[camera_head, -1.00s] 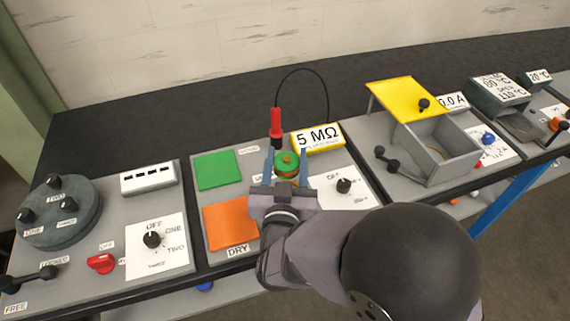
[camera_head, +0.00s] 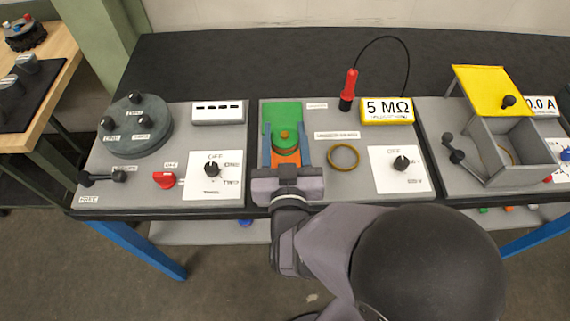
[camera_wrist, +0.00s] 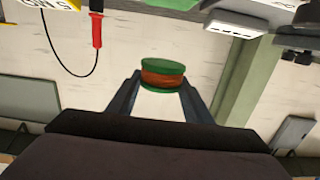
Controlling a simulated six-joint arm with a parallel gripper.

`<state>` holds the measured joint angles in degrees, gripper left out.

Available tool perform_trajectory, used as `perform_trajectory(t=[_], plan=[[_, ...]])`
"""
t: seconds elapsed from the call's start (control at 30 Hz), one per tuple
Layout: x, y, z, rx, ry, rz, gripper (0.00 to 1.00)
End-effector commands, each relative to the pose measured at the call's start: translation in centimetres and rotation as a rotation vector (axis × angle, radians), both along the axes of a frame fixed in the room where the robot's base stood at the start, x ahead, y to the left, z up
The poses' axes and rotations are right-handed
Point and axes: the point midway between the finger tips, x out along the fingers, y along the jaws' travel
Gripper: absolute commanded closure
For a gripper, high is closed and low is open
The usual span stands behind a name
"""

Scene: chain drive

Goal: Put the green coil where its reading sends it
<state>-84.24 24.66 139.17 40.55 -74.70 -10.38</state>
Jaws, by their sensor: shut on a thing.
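The green coil (camera_head: 285,142) has green flanges and a copper-brown winding, which shows in the wrist view (camera_wrist: 162,78). My gripper (camera_head: 285,133) is shut on it, one finger on each side. In the head view the coil overlaps the border between the green pad (camera_head: 282,112) and the orange pad (camera_head: 268,158); its exact height is unclear. The meter (camera_head: 387,111) reads 5 MΩ. A brass-coloured ring (camera_head: 343,156) lies empty right of my gripper. The orange pad is mostly hidden behind the coil and gripper, and its DRY label is covered now.
A red probe (camera_head: 349,88) on a black cable stands behind the ring. A dial panel (camera_head: 401,168) is right of it. A grey box (camera_head: 512,150) with a raised yellow lid (camera_head: 482,88) stands further right. A round fixture with posts (camera_head: 135,128) is at left.

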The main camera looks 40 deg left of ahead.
Motion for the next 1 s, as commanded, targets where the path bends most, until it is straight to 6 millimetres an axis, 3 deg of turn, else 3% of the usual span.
perform_trajectory(t=[0.4, 0.77, 1.0], plan=[[0.0, 0.0, -4.7, -0.001, -0.001, 0.0, 0.87], [0.0, 0.0, -5.7, 0.001, -0.001, -0.001, 0.87], [0.0, 0.0, -7.9, -0.001, -0.001, -0.001, 0.87]])
